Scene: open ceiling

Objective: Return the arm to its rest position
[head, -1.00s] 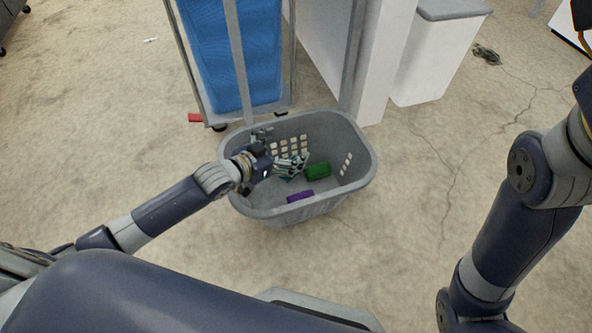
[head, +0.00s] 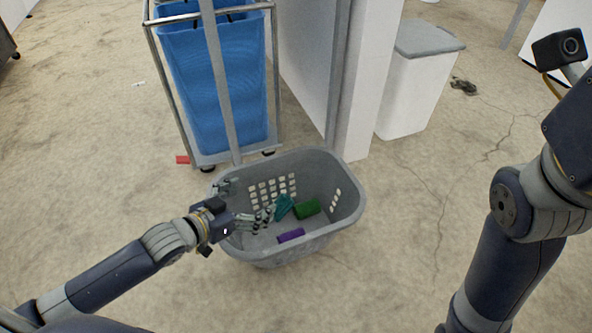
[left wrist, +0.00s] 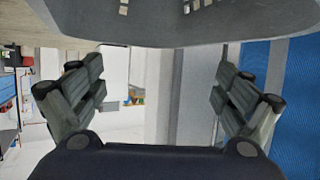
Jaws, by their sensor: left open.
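My left arm (head: 120,272) reaches in from the left of the head view. My left gripper (head: 262,220) is at the near-left rim of a grey laundry basket (head: 290,250), its fingers over the basket's inside. In the left wrist view its fingers (left wrist: 155,95) are spread wide with nothing between them. My right arm (head: 510,240) stands folded upward at the right; its gripper is out of the picture.
The basket holds a green item (head: 307,208), a purple item (head: 291,236) and a teal item (head: 284,205). Behind it stand a blue hamper on a metal frame (head: 215,90), a white wall and a lidded bin (head: 415,90). A red object (head: 182,159) lies by the hamper.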

